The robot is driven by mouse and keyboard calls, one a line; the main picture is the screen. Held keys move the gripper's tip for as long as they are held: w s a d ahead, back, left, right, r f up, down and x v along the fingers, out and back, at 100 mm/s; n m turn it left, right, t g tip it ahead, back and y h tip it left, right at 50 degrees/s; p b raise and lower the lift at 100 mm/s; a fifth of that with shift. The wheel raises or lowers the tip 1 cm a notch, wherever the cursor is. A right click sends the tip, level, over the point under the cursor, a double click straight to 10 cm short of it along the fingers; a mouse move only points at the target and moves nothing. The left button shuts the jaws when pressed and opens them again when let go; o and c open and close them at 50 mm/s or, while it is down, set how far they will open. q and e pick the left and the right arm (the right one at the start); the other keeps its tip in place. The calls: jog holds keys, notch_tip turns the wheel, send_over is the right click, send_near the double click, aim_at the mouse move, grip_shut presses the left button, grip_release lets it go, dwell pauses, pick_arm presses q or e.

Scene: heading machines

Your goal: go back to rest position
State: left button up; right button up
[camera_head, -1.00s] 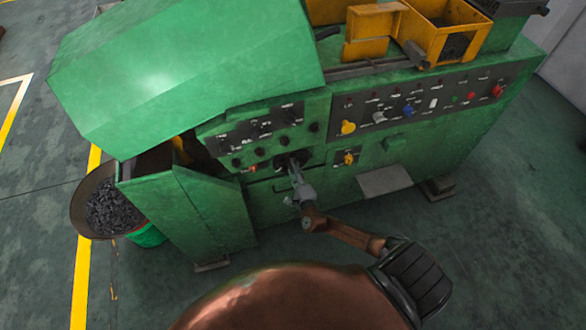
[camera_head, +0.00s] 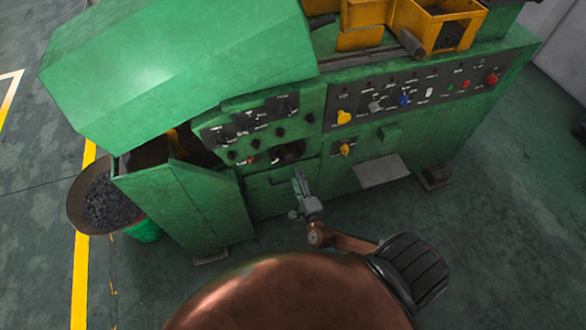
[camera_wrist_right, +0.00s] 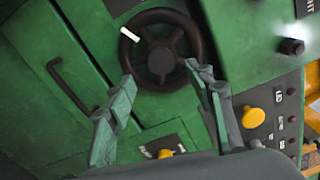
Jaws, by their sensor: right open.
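My right gripper (camera_head: 299,192) is in front of the green heading machine (camera_head: 205,190), below its dark handwheel (camera_head: 290,151). In the right wrist view, the two fingers of the right gripper (camera_wrist_right: 165,110) are spread apart with nothing between them. The black handwheel (camera_wrist_right: 160,50) with a white handle lies beyond the fingertips, apart from them. My left gripper is not in view.
A control panel (camera_head: 420,93) with coloured knobs runs along the machine's front. Yellow bins (camera_head: 440,25) sit on top. A bowl of dark pieces (camera_head: 110,200) stands at the left.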

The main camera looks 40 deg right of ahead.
jog(key=shift+v, duration=1.1)
